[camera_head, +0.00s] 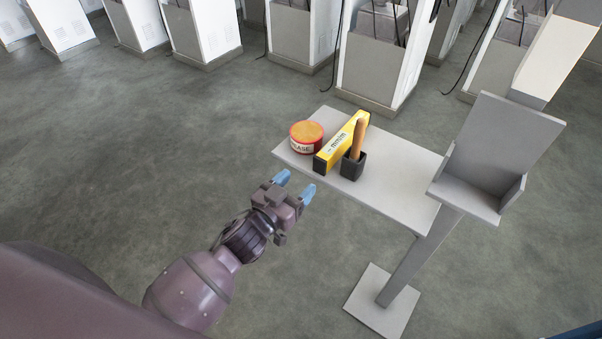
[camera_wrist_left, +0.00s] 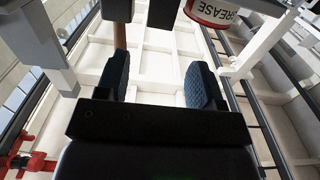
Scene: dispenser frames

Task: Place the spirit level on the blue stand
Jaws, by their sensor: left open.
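The yellow spirit level (camera_head: 343,142) with dark ends lies on a grey shelf (camera_head: 400,178), between a red and orange grease tin (camera_head: 305,139) and a black cup (camera_head: 351,168). My left gripper (camera_head: 294,187) is open and empty, short of the shelf's near edge, with its blue fingertips apart and pointing toward the level. In the left wrist view the level's dark end (camera_wrist_left: 163,12) appears beyond the two fingers, with the tin (camera_wrist_left: 215,10) beside it. A blue edge (camera_head: 582,333) shows at the bottom right corner; I cannot tell whether it is the stand. My right gripper is not in view.
A wooden handle (camera_head: 359,136) stands up from the black cup, close against the level. A grey upright holder (camera_head: 500,150) rises at the shelf's right end. The shelf's right part is bare. White cabinets (camera_head: 385,50) line the back, with open floor around.

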